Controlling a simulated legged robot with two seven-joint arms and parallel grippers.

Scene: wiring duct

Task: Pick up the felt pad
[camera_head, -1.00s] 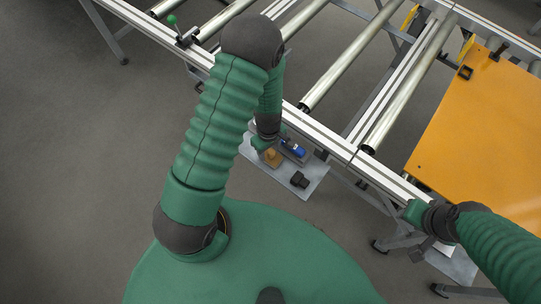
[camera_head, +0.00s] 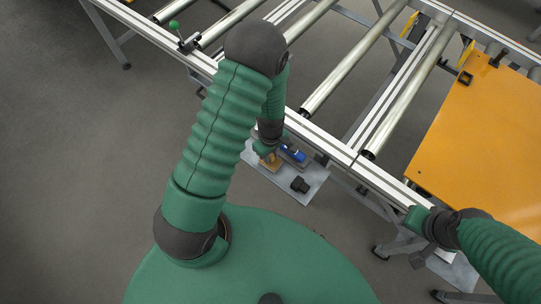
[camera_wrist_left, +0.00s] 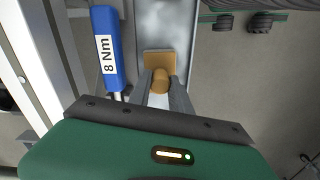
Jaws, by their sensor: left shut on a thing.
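The felt pad appears as a tan square block with a rounded grip, seen at the centre of the left wrist view (camera_wrist_left: 158,60) and beside the left gripper in the head view (camera_head: 270,163). My left gripper (camera_wrist_left: 160,88) is shut on the pad's rounded grip, one finger on each side. In the head view this gripper (camera_head: 266,150) is partly hidden by its own arm. I cannot tell whether the pad touches the grey shelf (camera_head: 312,184) below. My right gripper (camera_head: 416,218) is by the frame's near edge at the right; its fingers are not clear.
A blue tool marked "8 Nm" (camera_wrist_left: 107,50) lies just left of the pad in the wrist view. A small black object (camera_head: 300,185) sits on the shelf. The roller frame's rail (camera_head: 330,145) runs close beside the left gripper. An orange panel (camera_head: 480,140) is at the right.

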